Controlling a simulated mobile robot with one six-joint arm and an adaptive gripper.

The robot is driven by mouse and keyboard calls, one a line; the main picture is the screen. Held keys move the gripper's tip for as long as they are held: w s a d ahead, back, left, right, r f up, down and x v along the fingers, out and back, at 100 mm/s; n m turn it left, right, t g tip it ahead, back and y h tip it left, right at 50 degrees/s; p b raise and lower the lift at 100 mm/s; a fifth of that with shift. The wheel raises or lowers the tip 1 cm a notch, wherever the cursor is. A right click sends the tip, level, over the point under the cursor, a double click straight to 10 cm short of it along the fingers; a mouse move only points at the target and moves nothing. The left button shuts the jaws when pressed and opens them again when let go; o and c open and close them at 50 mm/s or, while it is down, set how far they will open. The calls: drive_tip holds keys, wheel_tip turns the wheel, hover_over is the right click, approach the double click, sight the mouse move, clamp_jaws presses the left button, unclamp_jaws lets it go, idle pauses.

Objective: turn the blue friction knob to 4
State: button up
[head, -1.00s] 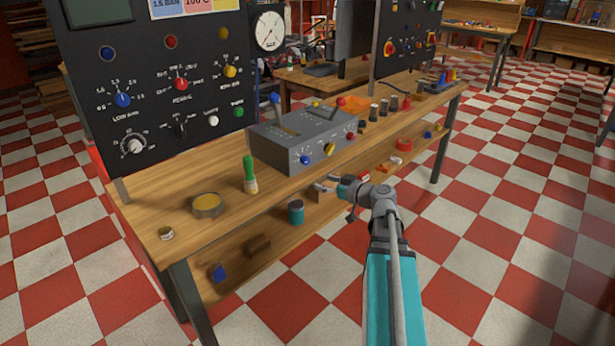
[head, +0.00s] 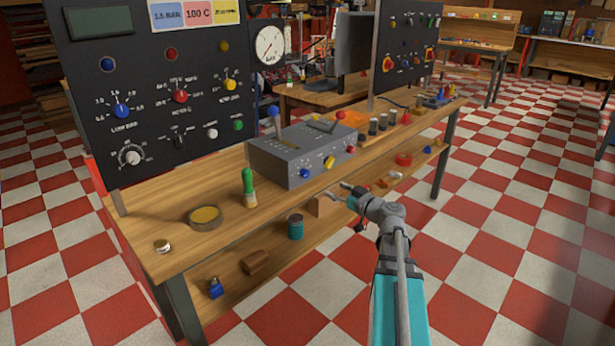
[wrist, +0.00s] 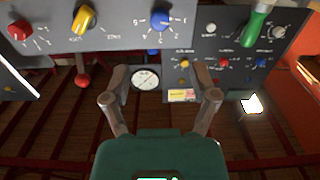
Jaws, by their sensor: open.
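A blue knob (head: 305,173) sits on the front face of a grey box (head: 275,160) on the workbench, left of a yellow knob (head: 329,162) and a red knob (head: 351,149). The wrist view, which looks inverted, shows the blue knob (wrist: 160,18) near the top with a ring of scale marks; its exact setting and label are too small to read. A second blue knob (head: 121,111) is on the black panel. My gripper (head: 345,192) is in front of the bench, right of and below the blue knob, not touching it. Its fingers (wrist: 162,90) are spread and empty.
A green-handled brush (head: 249,188) and a round tin (head: 204,217) stand left of the box. Levers rise from the box top, one with a red ball (head: 340,115). A lower shelf (head: 280,257) holds a teal can (head: 295,227) and blocks. Checkered floor is clear at right.

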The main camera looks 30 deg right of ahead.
sight(307, 175)
drive_tip(key=x, duration=1.2)
drive_tip(key=shift+w, duration=0.2)
clamp_jaws()
